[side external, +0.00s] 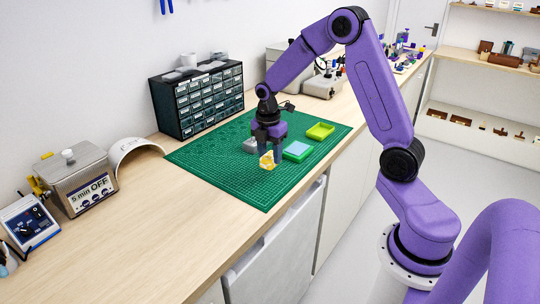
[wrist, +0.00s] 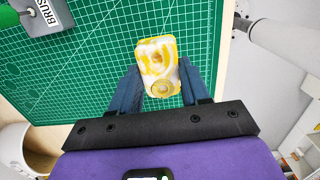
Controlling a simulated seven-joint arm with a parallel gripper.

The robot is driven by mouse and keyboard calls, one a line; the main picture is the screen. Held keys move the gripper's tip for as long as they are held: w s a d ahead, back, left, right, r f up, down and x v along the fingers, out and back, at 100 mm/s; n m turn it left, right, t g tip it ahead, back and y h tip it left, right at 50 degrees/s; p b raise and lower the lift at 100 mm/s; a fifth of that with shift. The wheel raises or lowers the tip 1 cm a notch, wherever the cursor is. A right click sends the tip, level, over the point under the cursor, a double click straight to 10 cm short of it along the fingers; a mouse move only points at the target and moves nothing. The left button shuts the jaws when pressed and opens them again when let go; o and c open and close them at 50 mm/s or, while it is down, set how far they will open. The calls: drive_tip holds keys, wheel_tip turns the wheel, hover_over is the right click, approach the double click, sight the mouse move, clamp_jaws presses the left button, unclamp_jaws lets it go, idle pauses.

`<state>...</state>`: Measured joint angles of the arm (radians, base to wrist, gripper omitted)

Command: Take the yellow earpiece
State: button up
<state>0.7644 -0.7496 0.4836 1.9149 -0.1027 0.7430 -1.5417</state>
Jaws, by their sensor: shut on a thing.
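The yellow earpiece (wrist: 157,62), swirled yellow and white, is between the fingertips of my gripper (wrist: 158,85) in the wrist view. The fingers press on its two sides, and its far part sticks out past the tips. In the side view the earpiece (side external: 267,161) shows as a small yellow and white piece under my gripper (side external: 271,155), over the green cutting mat (side external: 220,170). I cannot tell whether it touches the mat or is just above it.
A green box with a pale blue top (side external: 298,150) and a yellow-green tray (side external: 320,131) stand right of the gripper. A grey object (side external: 250,145) lies just left of it. A dark drawer cabinet (side external: 197,98) stands behind. The mat's front left is clear.

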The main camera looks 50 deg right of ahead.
sight(271, 155)
drive_tip(key=shift+r, duration=2.1)
